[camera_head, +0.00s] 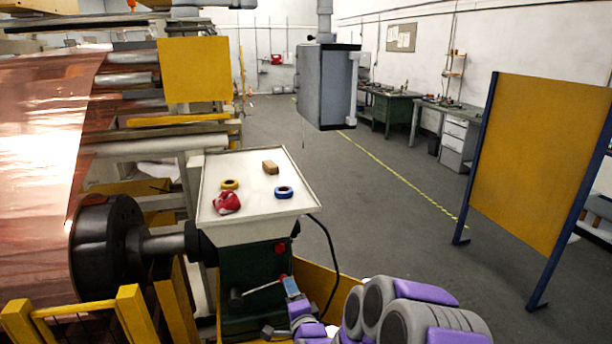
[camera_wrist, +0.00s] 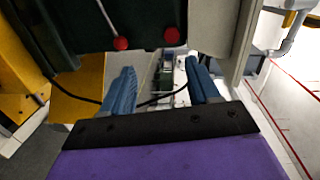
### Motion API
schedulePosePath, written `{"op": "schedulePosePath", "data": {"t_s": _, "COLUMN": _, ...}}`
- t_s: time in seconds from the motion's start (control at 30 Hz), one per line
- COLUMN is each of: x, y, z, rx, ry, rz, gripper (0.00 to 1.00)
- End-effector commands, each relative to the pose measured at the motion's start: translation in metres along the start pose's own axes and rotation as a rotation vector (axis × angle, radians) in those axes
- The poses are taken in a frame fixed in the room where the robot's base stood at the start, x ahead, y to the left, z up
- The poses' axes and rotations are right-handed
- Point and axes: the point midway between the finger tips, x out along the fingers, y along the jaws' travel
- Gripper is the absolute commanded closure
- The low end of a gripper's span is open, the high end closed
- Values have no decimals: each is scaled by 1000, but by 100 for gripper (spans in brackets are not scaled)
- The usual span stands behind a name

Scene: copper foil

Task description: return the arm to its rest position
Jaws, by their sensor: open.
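My arm (camera_head: 400,310), purple and grey, is folded low at the bottom right of the head view. My gripper (camera_head: 291,287) shows there as a small blue tip beside the green machine stand, partly hidden by the arm. In the wrist view my gripper (camera_wrist: 161,85) has its two blue fingers spread apart with nothing between them. The dark green stand (camera_head: 250,270) with red knobs is close beyond the fingers and also fills the top of the wrist view (camera_wrist: 80,22).
A copper foil roll (camera_head: 45,140) is at left. A yellow panel (camera_head: 540,160) stands right. Open floor lies between.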

Motion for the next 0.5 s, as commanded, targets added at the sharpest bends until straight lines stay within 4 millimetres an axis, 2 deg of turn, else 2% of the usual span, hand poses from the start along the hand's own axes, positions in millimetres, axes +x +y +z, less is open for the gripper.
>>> {"op": "schedulePosePath", "data": {"t_s": 0.03, "x": -4, "y": -7, "z": -2, "rx": -45, "ry": -17, "rz": 35, "gripper": 39}}
{"op": "schedulePosePath", "data": {"t_s": 0.27, "x": -41, "y": -8, "z": -6, "rx": -302, "ry": -137, "rz": 284, "gripper": 39}}
{"op": "schedulePosePath", "data": {"t_s": 0.37, "x": -65, "y": -7, "z": -11, "rx": -409, "ry": -194, "rz": 393, "gripper": 39}}
{"op": "schedulePosePath", "data": {"t_s": 0.5, "x": -107, "y": -6, "z": -21, "rx": -550, "ry": -282, "rz": 544, "gripper": 39}}
